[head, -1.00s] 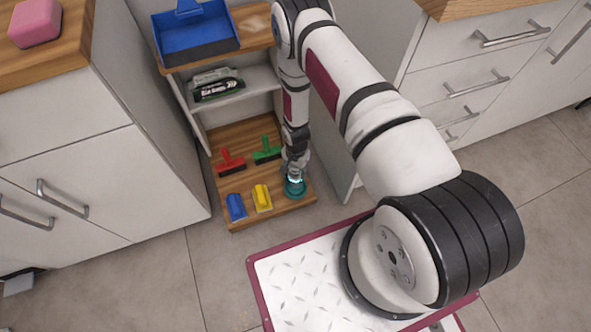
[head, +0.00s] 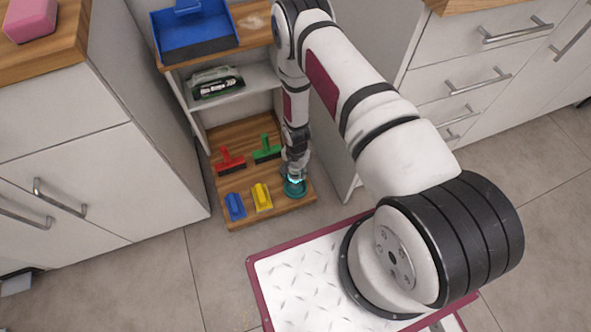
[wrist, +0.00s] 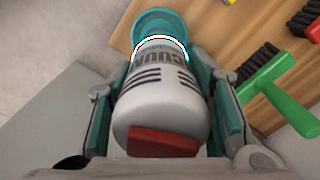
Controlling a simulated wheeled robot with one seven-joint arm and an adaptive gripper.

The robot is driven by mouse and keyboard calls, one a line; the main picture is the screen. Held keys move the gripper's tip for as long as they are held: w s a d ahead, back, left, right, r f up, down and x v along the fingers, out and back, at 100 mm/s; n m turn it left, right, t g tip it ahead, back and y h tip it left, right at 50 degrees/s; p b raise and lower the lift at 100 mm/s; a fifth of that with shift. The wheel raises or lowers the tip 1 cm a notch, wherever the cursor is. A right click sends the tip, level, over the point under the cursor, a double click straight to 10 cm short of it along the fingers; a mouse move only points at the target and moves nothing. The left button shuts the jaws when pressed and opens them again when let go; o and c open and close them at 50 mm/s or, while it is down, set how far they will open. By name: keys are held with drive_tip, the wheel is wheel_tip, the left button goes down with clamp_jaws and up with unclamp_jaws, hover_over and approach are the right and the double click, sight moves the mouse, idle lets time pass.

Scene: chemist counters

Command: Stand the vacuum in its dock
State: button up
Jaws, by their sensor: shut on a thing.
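The vacuum (wrist: 160,100) is a white and grey cylinder with dark stripes, lettering and a red part at its near end. It fills the middle of the wrist view. My gripper (wrist: 165,85) is shut on it, with a teal-padded finger on either side. The dock (wrist: 160,25) is a round teal piece at the vacuum's far end. In the head view the dock (head: 294,187) stands on the low wooden shelf's right front corner, with my gripper (head: 295,172) right above it. The vacuum is mostly hidden there. I cannot tell whether it is fully seated.
A red brush (head: 230,160), a green brush (head: 267,150), a blue brush (head: 235,206) and a yellow brush (head: 262,197) lie on the wooden shelf (head: 245,218), left of the dock. A blue dustpan (head: 195,30) is above. White cabinets flank the shelf.

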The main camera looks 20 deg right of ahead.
drive_tip(key=o, duration=0.9)
drive_tip(key=shift+c, duration=0.2)
drive_tip(key=shift+s+r+p, duration=0.1)
drive_tip(key=shift+r+p, duration=3.5)
drive_tip(key=shift+r, duration=1.9)
